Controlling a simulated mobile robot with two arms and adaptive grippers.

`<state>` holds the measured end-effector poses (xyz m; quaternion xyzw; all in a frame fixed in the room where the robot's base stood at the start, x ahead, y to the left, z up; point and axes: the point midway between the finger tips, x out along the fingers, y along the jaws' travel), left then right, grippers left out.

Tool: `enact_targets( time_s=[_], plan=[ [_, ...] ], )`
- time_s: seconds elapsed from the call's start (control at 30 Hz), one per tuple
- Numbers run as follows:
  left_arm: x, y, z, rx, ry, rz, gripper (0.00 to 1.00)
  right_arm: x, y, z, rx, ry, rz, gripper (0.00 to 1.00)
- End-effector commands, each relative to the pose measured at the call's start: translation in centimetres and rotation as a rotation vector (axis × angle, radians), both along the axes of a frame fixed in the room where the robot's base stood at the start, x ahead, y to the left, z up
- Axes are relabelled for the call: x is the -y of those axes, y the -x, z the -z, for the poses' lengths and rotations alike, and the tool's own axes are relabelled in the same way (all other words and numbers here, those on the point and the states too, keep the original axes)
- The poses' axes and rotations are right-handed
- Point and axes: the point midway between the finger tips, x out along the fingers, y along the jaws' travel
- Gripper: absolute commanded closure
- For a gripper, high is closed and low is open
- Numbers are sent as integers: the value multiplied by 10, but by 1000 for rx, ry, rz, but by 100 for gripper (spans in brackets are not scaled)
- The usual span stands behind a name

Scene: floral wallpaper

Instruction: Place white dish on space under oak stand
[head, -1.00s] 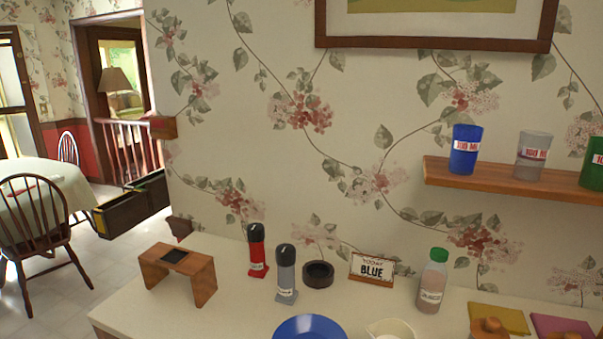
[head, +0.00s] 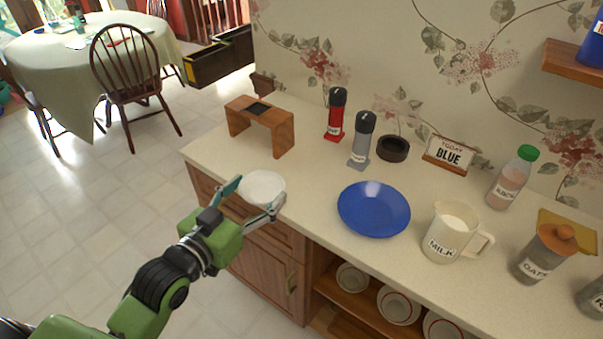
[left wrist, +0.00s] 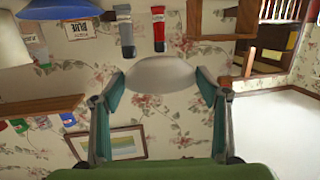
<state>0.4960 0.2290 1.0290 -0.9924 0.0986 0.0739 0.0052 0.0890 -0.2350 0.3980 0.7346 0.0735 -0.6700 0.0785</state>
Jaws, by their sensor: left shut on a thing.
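The oak stand (head: 262,117) stands upright on the counter near its left end, with an open space beneath its top. My left gripper (head: 253,198) is shut on the white dish (head: 262,186) at the counter's front left edge, in front of the stand. The dish also shows between the two fingers in the left wrist view (left wrist: 163,74). In the head view I cannot tell whether the dish touches the counter. My right gripper is not in view.
Right of the stand are a red grinder (head: 336,115), a grey grinder (head: 361,140) and a dark round bowl (head: 393,148). A blue plate (head: 374,209) and a milk jug (head: 452,231) stand farther right. The counter (head: 312,185) between dish and stand is clear.

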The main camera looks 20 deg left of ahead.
Motion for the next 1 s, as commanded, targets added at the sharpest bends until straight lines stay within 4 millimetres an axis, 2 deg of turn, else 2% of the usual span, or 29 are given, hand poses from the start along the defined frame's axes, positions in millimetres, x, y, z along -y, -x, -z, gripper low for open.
enact_targets(
  time_s=[0.1,0.3,0.8,0.87,1.0],
  plan=[
    [-5,-25,-2,5,10,-99,54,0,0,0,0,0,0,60],
    [-8,-50,-6,1,4,-209,54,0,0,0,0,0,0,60],
    [-9,-58,-7,-1,-3,-243,54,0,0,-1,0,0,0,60],
    [-7,-64,-5,-2,-2,-242,54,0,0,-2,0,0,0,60],
    [1,-89,6,-2,-2,-242,54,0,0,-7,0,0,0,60]
  ],
)
